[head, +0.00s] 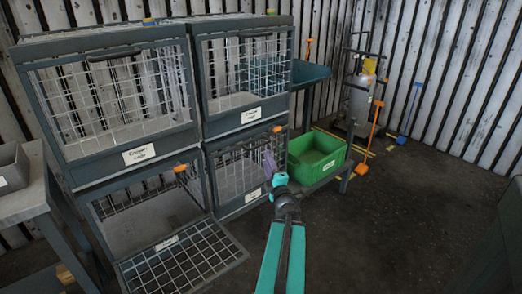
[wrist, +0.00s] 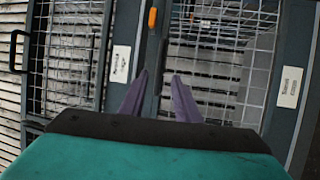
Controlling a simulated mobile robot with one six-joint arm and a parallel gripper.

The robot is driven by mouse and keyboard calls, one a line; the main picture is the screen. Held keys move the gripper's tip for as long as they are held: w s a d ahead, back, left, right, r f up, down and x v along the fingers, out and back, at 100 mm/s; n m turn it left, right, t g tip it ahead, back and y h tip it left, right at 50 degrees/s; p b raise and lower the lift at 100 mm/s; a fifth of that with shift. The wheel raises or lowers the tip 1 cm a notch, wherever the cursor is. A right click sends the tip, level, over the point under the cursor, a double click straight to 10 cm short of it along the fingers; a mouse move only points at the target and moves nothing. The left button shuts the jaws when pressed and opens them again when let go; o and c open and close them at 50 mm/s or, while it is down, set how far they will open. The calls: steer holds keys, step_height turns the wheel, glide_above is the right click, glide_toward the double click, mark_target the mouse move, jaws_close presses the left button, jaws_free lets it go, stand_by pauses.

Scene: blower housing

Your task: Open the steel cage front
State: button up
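In the wrist view, turned sideways, this front (wrist: 215,75) is at the right and the orange catch (wrist: 152,17) at top centre. The lower left cage front (head: 185,262) hangs folded down. Both upper fronts are shut. My gripper (head: 269,162) is before the right side of the lower right cage; its purple fingers (wrist: 159,76) are apart and empty.
A green bin (head: 316,158) sits on a low stand right of the cages. A grey bench (head: 25,195) stands at the left. A tank on a stand (head: 358,100) and tools are by the back wall.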

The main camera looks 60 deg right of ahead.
mark_target(260, 146)
steer(key=shift+b+x, duration=0.95)
steer(key=shift+x, duration=4.05)
steer(key=shift+r, duration=0.15)
jaws_close()
